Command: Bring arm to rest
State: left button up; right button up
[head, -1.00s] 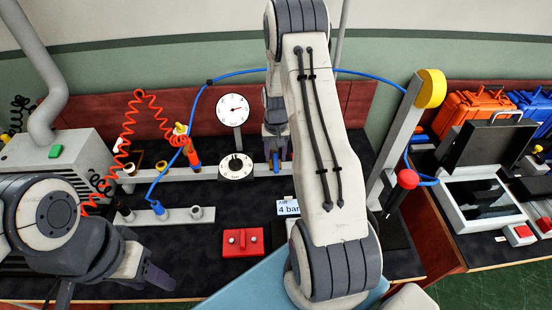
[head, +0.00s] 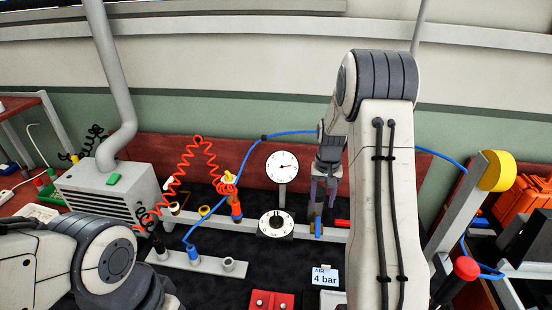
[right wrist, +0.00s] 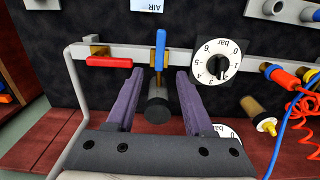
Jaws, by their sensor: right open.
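My right gripper (head: 322,200) is open in the head view, at the rail on the back of the bench, close to the blue-handled valve (head: 318,228). In the right wrist view, the open fingers of the right gripper (right wrist: 158,75) stand on either side of a dark cylinder (right wrist: 158,108) below the blue handle (right wrist: 160,48). Nothing is gripped, and gaps show on both sides. My left arm (head: 100,255) comes in at the lower left. Its gripper is beyond the bottom edge.
A gauge (head: 282,167) and a dial (head: 276,224) stand left of the right gripper. A red handle (right wrist: 108,62) is beside the valve. A coiled red hose (head: 165,185) and blue hose (head: 235,180) cross the bench. A grey post with a yellow disc (head: 497,171) stands right.

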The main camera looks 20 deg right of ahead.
jog(key=s+a+r+n, duration=0.2)
jog(key=a+r, duration=0.1)
jog(key=a, duration=0.5)
jog(key=s+a+r+n, duration=0.2)
jog(key=a+r+n, duration=0.1)
jog(key=a, duration=0.5)
jog(key=s+a+r+n, duration=0.2)
jog(key=s+a+r, duration=0.1)
jog(key=a, duration=0.5)
jog(key=s+a+r+n, duration=0.1)
jog(key=s+a+n, duration=0.2)
jog(key=s, duration=0.6)
jog(key=s+a+r+n+y, duration=0.1)
jog(key=s+a+n, duration=0.3)
jog(key=s, duration=0.5)
jog(key=shift+s+a+r, duration=0.15)
jog(key=shift+s+a, duration=0.15)
jog(key=shift+a, duration=0.7)
